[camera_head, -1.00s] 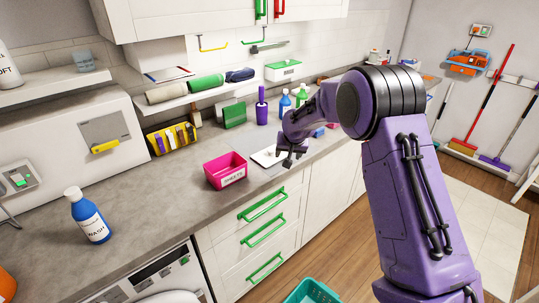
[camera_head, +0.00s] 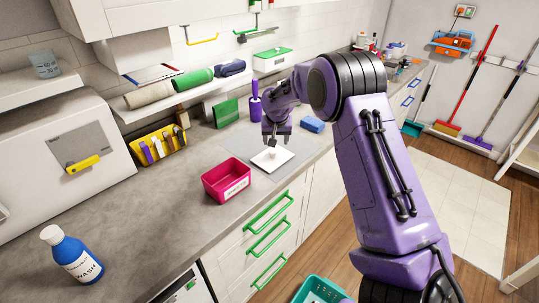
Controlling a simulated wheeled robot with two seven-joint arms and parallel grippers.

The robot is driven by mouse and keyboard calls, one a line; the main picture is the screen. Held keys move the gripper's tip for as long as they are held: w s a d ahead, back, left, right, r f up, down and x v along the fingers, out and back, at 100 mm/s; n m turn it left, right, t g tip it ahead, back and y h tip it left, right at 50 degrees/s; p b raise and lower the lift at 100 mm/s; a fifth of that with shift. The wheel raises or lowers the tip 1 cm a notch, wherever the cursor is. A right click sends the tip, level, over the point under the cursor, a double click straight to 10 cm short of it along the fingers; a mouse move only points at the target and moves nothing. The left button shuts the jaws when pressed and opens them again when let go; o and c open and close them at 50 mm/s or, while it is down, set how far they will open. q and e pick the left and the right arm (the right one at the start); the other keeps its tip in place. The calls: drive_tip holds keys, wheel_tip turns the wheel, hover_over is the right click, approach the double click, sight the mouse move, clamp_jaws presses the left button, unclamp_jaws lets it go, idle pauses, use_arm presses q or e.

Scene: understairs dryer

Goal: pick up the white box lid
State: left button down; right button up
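The white box lid (camera_head: 284,160) is a flat white square lying on a grey mat on the counter, with a small pale knob on its top. My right gripper (camera_head: 273,143) points down just above the knob at the lid's back edge in the picture. The fingers are small and dark here, and I cannot tell whether they are apart or touch the knob. My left gripper is out of view.
A pink bin labelled SHEETS (camera_head: 228,179) stands just left of the lid. A blue block (camera_head: 312,124) lies behind it to the right. A yellow rack (camera_head: 158,147), a green board (camera_head: 227,113) and a purple bottle (camera_head: 255,107) stand along the wall.

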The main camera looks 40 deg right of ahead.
sight(273, 151)
drive_tip(key=p+x, duration=0.1)
drive_tip(key=x, duration=0.1)
drive_tip(key=p+x, duration=0.1)
drive_tip(key=x, duration=0.4)
drive_tip(key=shift+w+a+f+p, duration=0.1)
drive_tip(key=shift+w+a+p, duration=0.2)
drive_tip(key=shift+a+p, duration=0.1)
drive_tip(key=shift+d+f, duration=0.1)
drive_tip(key=shift+f, duration=0.1)
drive_tip(key=shift+s, duration=0.1)
drive_tip(key=shift+c, duration=0.4)
drive_tip(key=c, duration=1)
drive_tip(key=shift+r, duration=0.1)
